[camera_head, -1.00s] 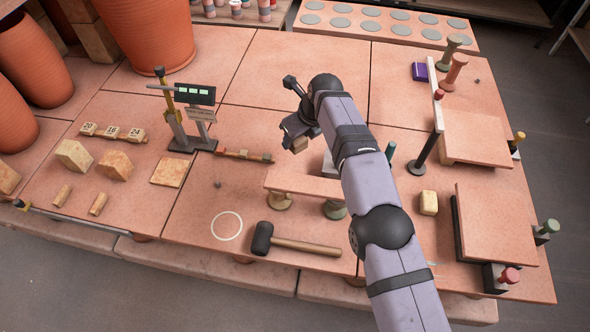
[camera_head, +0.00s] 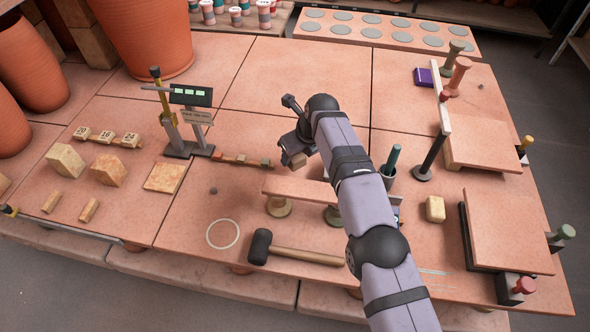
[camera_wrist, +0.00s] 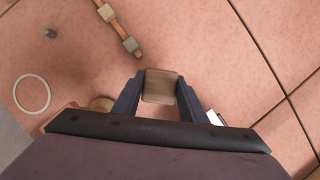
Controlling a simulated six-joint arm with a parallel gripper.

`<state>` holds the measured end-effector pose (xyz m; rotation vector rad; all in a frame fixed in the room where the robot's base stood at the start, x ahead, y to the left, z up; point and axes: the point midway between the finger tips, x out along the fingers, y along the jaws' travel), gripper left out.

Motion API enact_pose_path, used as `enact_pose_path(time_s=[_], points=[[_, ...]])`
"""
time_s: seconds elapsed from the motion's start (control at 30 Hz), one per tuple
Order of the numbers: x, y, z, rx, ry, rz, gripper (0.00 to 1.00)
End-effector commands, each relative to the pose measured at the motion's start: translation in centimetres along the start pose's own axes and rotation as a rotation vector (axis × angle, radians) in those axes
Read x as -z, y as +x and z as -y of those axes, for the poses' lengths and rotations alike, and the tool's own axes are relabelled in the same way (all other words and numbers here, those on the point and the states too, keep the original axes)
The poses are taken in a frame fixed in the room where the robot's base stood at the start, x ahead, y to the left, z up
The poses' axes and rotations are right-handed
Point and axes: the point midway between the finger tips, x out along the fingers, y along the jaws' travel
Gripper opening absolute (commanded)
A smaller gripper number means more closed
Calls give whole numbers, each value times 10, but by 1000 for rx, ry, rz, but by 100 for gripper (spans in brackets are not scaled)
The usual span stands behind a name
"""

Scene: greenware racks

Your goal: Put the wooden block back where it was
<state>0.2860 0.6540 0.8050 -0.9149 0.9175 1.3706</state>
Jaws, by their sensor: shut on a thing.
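My gripper (camera_head: 298,152) is shut on a wooden block (camera_head: 298,160) and holds it above the table, behind the low raised plank. In the wrist view the block (camera_wrist: 160,86) sits between the two dark fingers (camera_wrist: 158,98), and its face with wood grain shows. A pale ring (camera_head: 223,234) is drawn on the tabletop to the left of the plank and is empty. It also shows in the wrist view (camera_wrist: 32,93). The head view does not show clearly how high the block is.
A mallet (camera_head: 260,246) lies in front of the plank (camera_head: 300,189). A strip with small blocks (camera_head: 240,160) lies left of my gripper. A scale-like stand (camera_head: 190,96) is farther left. A cup with a teal handle (camera_head: 392,160) and a yellowish block (camera_head: 435,209) are right of my arm.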

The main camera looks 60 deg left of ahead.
Motion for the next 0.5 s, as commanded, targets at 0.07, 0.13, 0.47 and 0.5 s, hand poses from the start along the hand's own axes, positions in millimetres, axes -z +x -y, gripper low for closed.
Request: enact_pose_path(time_s=[0.07, 0.13, 0.47, 0.5], points=[[2, 4, 0, 0, 0, 0, 12], [2, 6, 0, 0, 0, 1, 12], [11, 26, 0, -1, -1, -1, 12], [13, 30, 0, -1, -1, -1, 12]])
